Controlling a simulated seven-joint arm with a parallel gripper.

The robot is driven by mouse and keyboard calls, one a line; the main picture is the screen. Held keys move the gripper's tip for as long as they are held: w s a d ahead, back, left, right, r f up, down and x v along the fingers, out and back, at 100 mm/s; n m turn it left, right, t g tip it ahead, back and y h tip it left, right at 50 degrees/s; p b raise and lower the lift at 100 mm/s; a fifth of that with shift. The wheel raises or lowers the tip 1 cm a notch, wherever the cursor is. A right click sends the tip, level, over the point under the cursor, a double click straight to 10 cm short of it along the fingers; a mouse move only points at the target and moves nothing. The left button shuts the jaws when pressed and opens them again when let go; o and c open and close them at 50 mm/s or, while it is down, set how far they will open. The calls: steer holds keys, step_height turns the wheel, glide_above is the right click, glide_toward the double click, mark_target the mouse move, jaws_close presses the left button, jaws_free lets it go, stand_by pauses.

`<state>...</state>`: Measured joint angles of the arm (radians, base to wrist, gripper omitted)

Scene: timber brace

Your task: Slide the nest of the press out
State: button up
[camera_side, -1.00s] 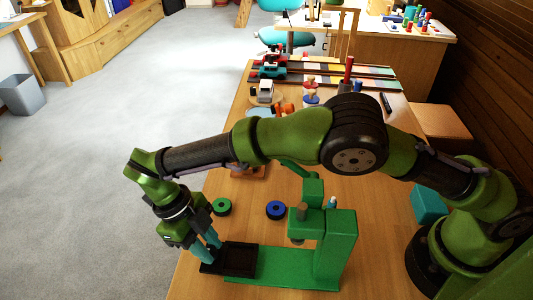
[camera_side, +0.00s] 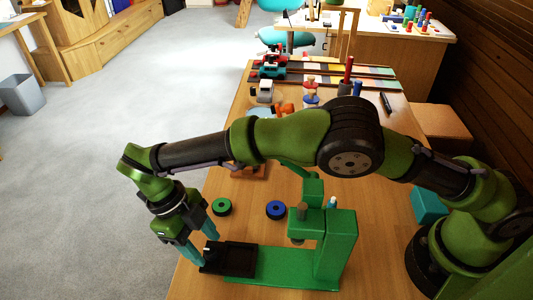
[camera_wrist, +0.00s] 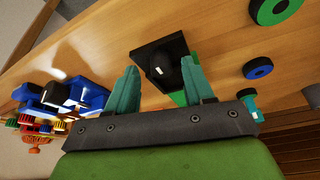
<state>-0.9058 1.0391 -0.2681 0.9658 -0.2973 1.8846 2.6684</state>
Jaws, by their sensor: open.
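The green press (camera_side: 337,245) stands on the table, with its flat green base (camera_side: 275,268) running left. The black nest (camera_side: 236,262) is a shallow tray at the left end of that base, well out to the left of the press head. My gripper (camera_side: 205,250) is at the nest's left end, fingers pointing down. In the wrist view my gripper (camera_wrist: 162,88) has its teal fingers wide apart, with nothing held between them. Whether a finger touches the nest is unclear.
A green ring (camera_side: 221,207) and a blue ring (camera_side: 276,210) lie on the table behind the nest. Toy vehicles and coloured pieces stand farther back. The table's left edge is close to my gripper; open floor lies beyond.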

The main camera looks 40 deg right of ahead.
steer(key=v, duration=0.6)
steer(key=shift+r, duration=0.3)
steer(key=shift+w+a, duration=0.1)
steer(key=shift+w, duration=0.05)
steer(key=w+d+r+n+t+y, duration=0.1)
steer(key=d+r+n+t+y, duration=0.1)
steer(key=d+r+n, duration=0.5)
steer(key=w+d+r+n+t+y, duration=0.15)
steer(key=d+r+n, duration=0.25)
steer(key=d+r, duration=0.7)
steer(key=s+d+f+n+t, duration=0.3)
steer(key=s+d+n+t, duration=0.4)
steer(key=s+d+n, duration=0.8)
steer(key=shift+d+f+y, duration=0.25)
steer(key=shift+d+y, duration=0.1)
steer(key=shift+d, duration=0.5)
